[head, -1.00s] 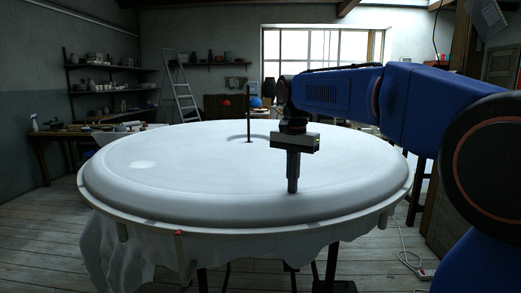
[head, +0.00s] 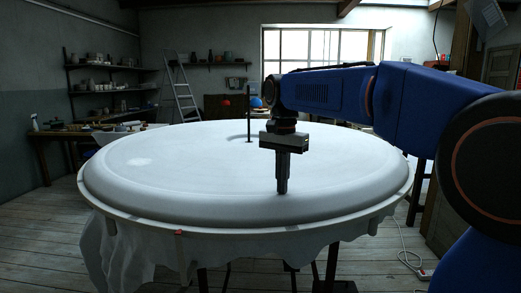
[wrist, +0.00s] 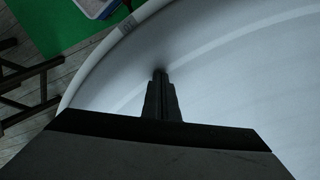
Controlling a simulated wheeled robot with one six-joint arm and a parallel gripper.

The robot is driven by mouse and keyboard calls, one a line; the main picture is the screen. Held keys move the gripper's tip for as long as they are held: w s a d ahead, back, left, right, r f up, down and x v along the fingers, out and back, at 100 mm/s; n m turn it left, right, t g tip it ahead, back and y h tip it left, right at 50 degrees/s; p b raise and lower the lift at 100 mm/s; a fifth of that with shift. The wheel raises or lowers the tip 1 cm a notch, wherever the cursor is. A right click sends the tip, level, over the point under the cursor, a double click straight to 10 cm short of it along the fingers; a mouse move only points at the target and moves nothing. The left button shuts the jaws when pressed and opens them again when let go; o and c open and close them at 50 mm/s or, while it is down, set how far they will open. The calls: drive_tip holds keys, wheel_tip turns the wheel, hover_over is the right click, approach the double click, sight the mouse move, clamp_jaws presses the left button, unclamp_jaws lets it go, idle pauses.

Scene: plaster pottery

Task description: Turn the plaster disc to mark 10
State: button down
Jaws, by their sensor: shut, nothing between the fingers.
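The white plaster disc (head: 200,170) lies flat on its round stand, with a raised rounded rim and a thin dark post (head: 249,115) near its middle. My gripper (head: 282,192) points straight down over the near right part of the disc, its fingers together with nothing between them. The fingertips look to be at or very close to the surface; I cannot tell whether they touch. In the wrist view the shut fingers (wrist: 160,75) end over the white surface. A small red mark (head: 179,232) shows on the stand's front edge. A small tag (wrist: 128,26) on the rim is too blurred to read.
White cloth (head: 120,250) hangs below the disc at the left. A cable (head: 405,250) lies on the wooden floor at the right. A stepladder (head: 180,90) and shelves stand far behind. In the wrist view a green area (wrist: 50,25) lies beyond the rim.

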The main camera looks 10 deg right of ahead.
sight(252, 195)
drive_tip(key=shift+w+a+f, duration=0.1)
drive_tip(key=shift+a, duration=1.35)
drive_tip(key=shift+w+a+f, duration=0.1)
drive_tip(key=shift+w+a, duration=0.05)
drive_tip(key=shift+a, duration=1.25)
drive_tip(key=shift+w+a+f, duration=0.1)
drive_tip(key=shift+a, duration=1.35)
drive_tip(key=shift+d, duration=0.1)
drive_tip(key=shift+w+a+r, duration=0.1)
drive_tip(key=shift+w+a, duration=0.2)
drive_tip(key=shift+a, duration=1)
drive_tip(key=shift+w+a, duration=0.35)
drive_tip(key=shift+a, duration=1)
drive_tip(key=shift+w+a+r, duration=0.1)
drive_tip(key=shift+w+a, duration=0.2)
drive_tip(key=shift+a, duration=1)
drive_tip(key=shift+d, duration=0.1)
wheel_tip(252, 195, up, 7)
